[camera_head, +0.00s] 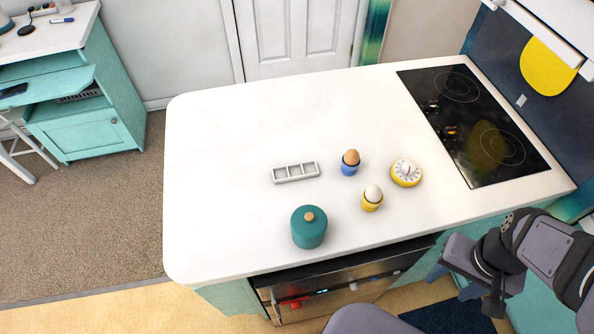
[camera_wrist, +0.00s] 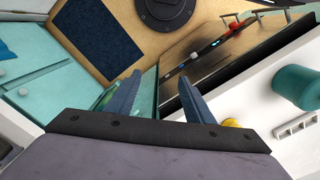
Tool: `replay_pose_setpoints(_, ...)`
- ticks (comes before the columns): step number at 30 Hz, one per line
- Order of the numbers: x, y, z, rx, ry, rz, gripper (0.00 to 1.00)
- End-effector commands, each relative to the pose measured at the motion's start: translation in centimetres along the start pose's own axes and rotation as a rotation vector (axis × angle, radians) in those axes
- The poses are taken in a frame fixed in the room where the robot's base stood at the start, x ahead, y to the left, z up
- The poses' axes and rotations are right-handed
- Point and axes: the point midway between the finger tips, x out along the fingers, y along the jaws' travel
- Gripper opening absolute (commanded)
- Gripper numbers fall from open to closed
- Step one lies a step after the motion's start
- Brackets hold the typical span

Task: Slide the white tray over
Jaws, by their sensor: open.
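The white tray (camera_head: 296,171) is a small low holder with three square compartments. It lies on the white counter (camera_head: 230,130), left of the egg cups in the head view. Part of the tray (camera_wrist: 297,127) also shows at the right edge of the wrist view. My gripper (camera_head: 452,284) is in front of the counter's right front edge, well apart from the tray. In the wrist view my gripper (camera_wrist: 162,90) has its two blue fingers spread, with nothing between them.
A teal lidded pot (camera_head: 309,230) stands in front of the tray. A brown egg in a blue cup (camera_head: 349,168), a white egg in a yellow cup (camera_head: 371,203) and a yellow timer (camera_head: 406,173) stand to its right. A black cooktop (camera_head: 470,120) lies farther right. The counter's left part is clear.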

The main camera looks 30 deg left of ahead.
Motion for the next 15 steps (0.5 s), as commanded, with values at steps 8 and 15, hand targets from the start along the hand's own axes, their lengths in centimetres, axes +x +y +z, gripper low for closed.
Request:
replay_pose_setpoints(8,0.0,-0.1,-0.1,-0.002,0.001,0.0,0.29)
replay_pose_setpoints(15,-0.4,-2.7,-3.4,-0.095,0.037,0.003,0.0)
